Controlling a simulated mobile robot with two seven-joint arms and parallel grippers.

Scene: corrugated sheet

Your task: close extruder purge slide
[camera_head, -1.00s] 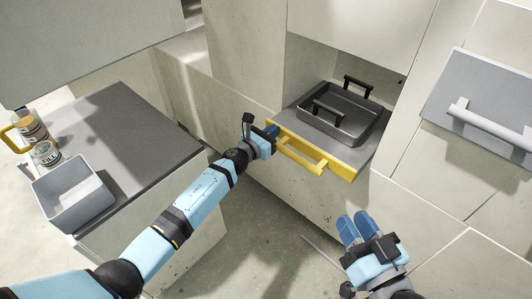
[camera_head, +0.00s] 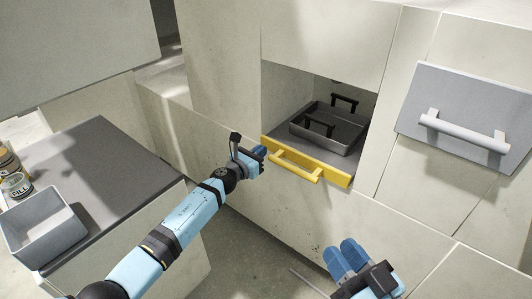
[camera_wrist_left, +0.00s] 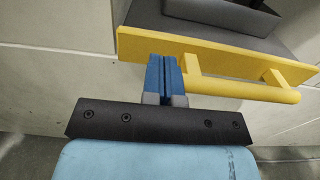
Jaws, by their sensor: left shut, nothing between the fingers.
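The purge slide is a shelf with a yellow front panel (camera_head: 333,177) and a yellow bar handle (camera_head: 296,166), low in a recess of the pale wall unit. A dark grey pan (camera_head: 335,145) with black handles sits on it. My left gripper (camera_head: 261,151) is shut and empty at the left end of the yellow front. In the left wrist view its blue fingertips (camera_wrist_left: 164,60) overlap the yellow panel (camera_wrist_left: 140,43), just left of the handle (camera_wrist_left: 235,88); contact looks likely. My right gripper (camera_head: 347,256) hangs low at the front, its fingers close together and empty, away from the slide.
A grey-topped counter (camera_head: 115,160) stands at the left with a grey bin (camera_head: 45,240) and jars (camera_head: 16,184). A grey panel with a bar handle (camera_head: 465,132) is on the wall at the right. Open floor (camera_head: 260,250) lies between counter and wall.

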